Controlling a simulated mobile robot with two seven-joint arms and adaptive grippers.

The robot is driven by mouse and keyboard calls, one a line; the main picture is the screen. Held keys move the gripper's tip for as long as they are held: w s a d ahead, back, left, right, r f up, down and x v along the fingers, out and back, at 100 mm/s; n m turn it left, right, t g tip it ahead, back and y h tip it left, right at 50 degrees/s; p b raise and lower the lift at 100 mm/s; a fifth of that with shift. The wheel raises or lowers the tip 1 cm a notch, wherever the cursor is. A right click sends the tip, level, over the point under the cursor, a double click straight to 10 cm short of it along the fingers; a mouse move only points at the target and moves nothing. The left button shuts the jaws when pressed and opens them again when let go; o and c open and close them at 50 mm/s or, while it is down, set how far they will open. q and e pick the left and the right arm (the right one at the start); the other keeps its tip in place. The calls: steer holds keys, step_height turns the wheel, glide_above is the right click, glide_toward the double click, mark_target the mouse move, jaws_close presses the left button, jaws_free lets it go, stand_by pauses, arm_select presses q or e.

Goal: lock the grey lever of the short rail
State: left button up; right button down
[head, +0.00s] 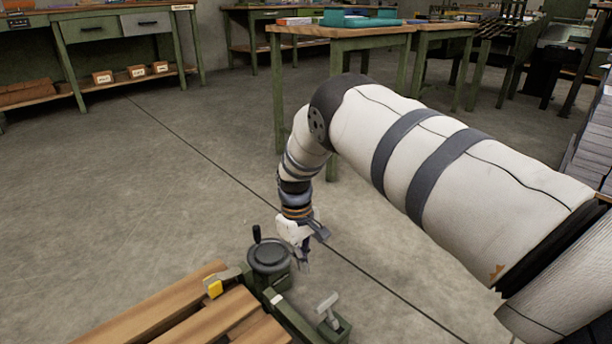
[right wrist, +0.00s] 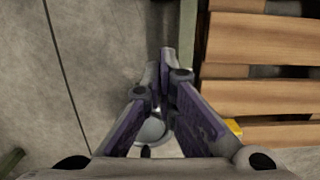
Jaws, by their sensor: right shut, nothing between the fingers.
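A pale grey T-shaped lever (head: 328,303) stands up from a small green block (head: 335,328) at the bottom of the head view. A green rail (head: 290,315) runs between it and the wooden slats; I cannot tell which part is the short rail. My right gripper (head: 305,262) is shut and empty, pointing down above and behind the lever, apart from it. In the right wrist view its fingers (right wrist: 163,65) meet beside a green rail (right wrist: 188,35). I cannot make out the grey lever there. My left gripper is not in view.
A dark round handwheel (head: 268,254) with an upright black knob stands just left of my right gripper. Wooden slats (head: 190,310) with a yellow-ended lever (head: 215,288) lie at the lower left. Workbenches (head: 345,42) stand at the back. The floor between is clear.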

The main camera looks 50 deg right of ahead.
mark_target(330, 315)
arm_select(q)
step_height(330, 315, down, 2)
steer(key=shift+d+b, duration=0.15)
steer(key=shift+b, duration=0.95)
arm_select(e)
steer(key=s+f, duration=0.4)
steer(key=f, duration=0.2)
steer(key=shift+s+a, duration=0.15)
steer(key=shift+a, duration=0.1)
steer(key=shift+f, duration=0.1)
